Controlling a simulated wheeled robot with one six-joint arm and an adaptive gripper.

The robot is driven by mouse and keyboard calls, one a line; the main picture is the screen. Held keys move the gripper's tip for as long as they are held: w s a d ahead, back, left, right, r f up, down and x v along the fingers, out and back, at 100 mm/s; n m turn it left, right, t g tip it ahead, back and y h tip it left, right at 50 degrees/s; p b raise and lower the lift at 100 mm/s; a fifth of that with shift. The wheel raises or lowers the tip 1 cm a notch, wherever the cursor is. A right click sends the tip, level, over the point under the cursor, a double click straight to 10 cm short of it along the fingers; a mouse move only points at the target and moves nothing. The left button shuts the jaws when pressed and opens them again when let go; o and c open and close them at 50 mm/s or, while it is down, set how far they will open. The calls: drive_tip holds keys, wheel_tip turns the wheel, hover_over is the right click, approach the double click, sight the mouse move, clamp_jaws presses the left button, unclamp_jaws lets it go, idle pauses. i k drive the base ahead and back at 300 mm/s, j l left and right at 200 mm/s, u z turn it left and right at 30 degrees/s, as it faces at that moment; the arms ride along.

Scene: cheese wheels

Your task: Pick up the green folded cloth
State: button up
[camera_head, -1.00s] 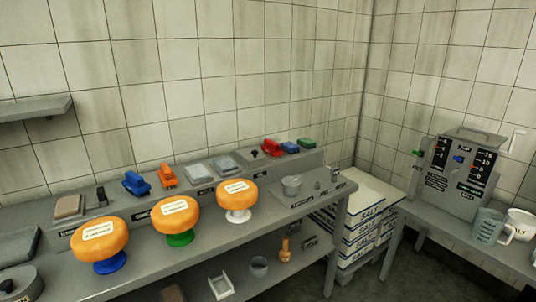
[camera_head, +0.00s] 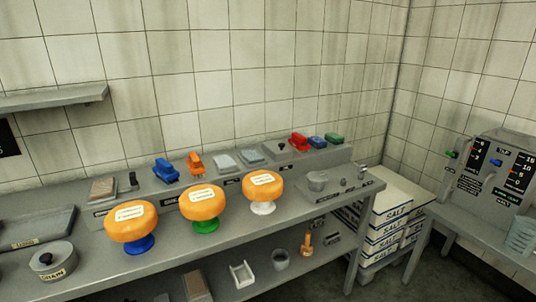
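A small green item (camera_head: 334,138) sits at the right end of the raised back ledge (camera_head: 345,153), beside a blue item (camera_head: 317,142) and a red item (camera_head: 299,142). It is too small to tell surely whether it is a folded cloth. Two flat, pale folded-looking pieces lie further left on the ledge: one grey (camera_head: 222,162) and one grey-green (camera_head: 250,156). My gripper is not in view.
Three orange cheese wheels (camera_head: 133,222) on coloured stands line the bench front (camera_head: 270,226). A blue tool (camera_head: 165,171) and an orange tool (camera_head: 195,164) lie on the ledge. Salt boxes (camera_head: 390,222) are stacked right of the bench.

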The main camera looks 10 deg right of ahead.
sight(333, 137)
drive_tip(key=i+l+z, duration=0.3)
drive_tip(key=i+l, duration=0.5)
drive_tip(key=l, duration=0.35)
drive_tip(key=i+l+z, duration=0.3)
drive_tip(key=i+l, duration=0.6)
drive_tip(key=l, duration=0.05)
